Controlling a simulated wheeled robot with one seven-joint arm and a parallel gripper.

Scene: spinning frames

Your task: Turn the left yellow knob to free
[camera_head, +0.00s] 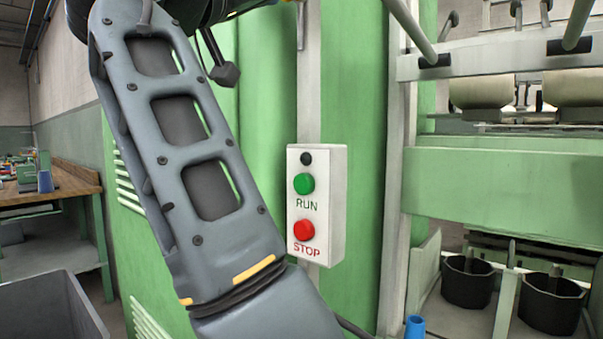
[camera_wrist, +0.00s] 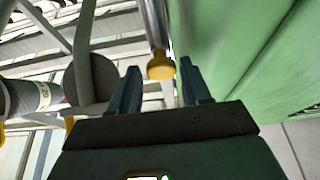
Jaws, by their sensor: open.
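In the wrist view, a yellow knob (camera_wrist: 161,66) sits at the end of a grey metal rod. It lies in line with the gap between the fingers of my gripper (camera_wrist: 158,72). The gripper is open, with one dark blue finger on each side of the knob's outline. I cannot tell how far ahead the knob is, and I see no contact. A smaller yellow part (camera_wrist: 70,123) shows at the left, below a round grey disc. The head view shows neither the knob nor my gripper; my arm covers its left middle.
A green machine wall (camera_wrist: 240,60) runs close along the right of the wrist view. A spool (camera_wrist: 30,97) and grey bars stand at the left. The head view shows a RUN/STOP box (camera_head: 317,205), black cans (camera_head: 467,283), a workbench (camera_head: 60,185) and a grey bin (camera_head: 50,305).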

